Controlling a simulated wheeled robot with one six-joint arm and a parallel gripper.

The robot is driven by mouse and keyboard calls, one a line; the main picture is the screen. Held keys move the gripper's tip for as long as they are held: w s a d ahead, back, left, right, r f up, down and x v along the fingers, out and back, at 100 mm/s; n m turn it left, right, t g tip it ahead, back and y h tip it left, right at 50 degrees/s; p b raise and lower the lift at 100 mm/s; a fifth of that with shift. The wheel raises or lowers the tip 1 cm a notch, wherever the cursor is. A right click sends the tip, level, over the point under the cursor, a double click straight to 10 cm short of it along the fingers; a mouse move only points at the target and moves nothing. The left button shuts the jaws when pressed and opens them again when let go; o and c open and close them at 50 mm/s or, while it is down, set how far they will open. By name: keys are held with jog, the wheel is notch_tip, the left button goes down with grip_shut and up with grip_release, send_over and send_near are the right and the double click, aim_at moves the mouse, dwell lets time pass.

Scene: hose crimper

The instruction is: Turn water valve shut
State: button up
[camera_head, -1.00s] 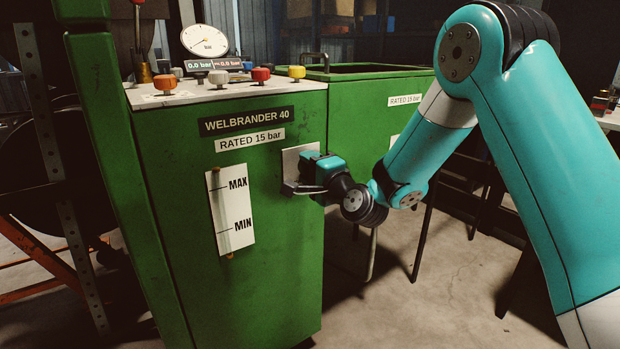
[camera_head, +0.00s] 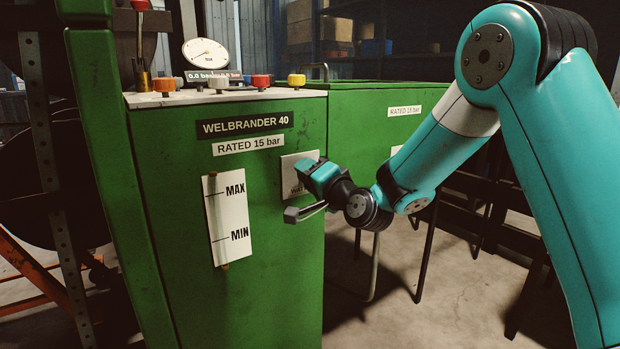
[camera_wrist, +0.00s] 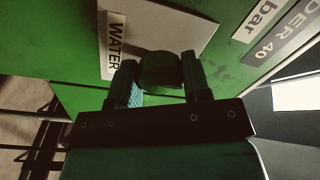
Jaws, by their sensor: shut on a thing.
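The water valve's square pale plate (camera_head: 291,171) is on the front of the green machine, and its WATER label (camera_wrist: 114,45) shows in the wrist view. The valve handle (camera_wrist: 159,70), a dark rounded piece, sits between the two fingers of my gripper (camera_wrist: 160,62), in front of the plate. My gripper is shut on it. In the head view my gripper (camera_head: 314,192) is tilted, with a grey bar-like part reaching down and left. I cannot tell whether that part is a finger or the handle. The handle's joint to the plate is hidden.
A level gauge (camera_head: 228,220) marked MAX and MIN is left of the valve. Coloured knobs (camera_head: 261,81) and a round pressure dial (camera_head: 206,54) are on top. A second green unit (camera_head: 375,110) stands behind. Open floor (camera_head: 440,290) lies to the right.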

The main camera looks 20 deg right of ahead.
jog(key=o, duration=0.9)
jog(key=b+v, duration=1.1)
jog(key=v, duration=0.6)
jog(key=shift+s, duration=0.2)
